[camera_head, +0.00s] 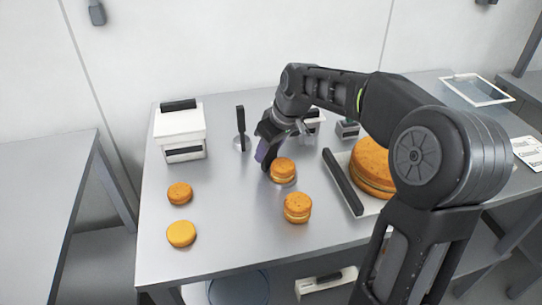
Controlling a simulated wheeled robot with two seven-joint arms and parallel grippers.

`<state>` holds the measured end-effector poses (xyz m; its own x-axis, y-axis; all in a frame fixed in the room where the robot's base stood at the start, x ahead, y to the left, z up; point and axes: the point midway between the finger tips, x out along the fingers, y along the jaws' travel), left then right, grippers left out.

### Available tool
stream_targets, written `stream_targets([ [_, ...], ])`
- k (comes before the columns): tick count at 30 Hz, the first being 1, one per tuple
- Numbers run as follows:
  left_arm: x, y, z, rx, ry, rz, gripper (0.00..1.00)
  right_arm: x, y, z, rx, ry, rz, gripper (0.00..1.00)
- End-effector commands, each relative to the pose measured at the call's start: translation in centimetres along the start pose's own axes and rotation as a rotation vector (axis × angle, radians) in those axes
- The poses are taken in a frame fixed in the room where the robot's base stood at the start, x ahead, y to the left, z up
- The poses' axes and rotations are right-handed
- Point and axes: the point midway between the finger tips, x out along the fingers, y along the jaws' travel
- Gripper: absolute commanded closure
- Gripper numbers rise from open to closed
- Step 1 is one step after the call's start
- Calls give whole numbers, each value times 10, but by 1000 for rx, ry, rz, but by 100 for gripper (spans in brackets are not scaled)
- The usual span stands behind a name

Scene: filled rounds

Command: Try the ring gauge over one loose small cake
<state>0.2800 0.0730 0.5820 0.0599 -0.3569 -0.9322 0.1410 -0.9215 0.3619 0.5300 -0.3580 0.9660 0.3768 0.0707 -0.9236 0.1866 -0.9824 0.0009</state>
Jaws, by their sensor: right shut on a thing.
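Two filled small cakes stand mid-table: one (283,168) right beside my right gripper, another (297,207) nearer the front. My right gripper (266,162) points down at the left side of the farther cake, shut on what looks like the ring gauge (284,181). Only a thin grey edge of the gauge shows, low around that cake; I cannot tell whether it sits fully down over it. My left gripper is not in view.
Two single rounds, one orange (179,193) and one yellow (181,234), lie at left. A white box (180,131) and an upright dark-handled tool (241,128) stand behind. A large cake (372,167) on a tray is at right, partly hidden by my arm.

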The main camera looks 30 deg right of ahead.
Motion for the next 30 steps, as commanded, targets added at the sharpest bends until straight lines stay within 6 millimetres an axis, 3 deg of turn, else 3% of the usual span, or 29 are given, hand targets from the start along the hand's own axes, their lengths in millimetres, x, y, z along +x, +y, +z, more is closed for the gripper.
stream_targets([
  [30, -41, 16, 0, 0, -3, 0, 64, -52, 0, -22, 0, 1, 0, 100],
])
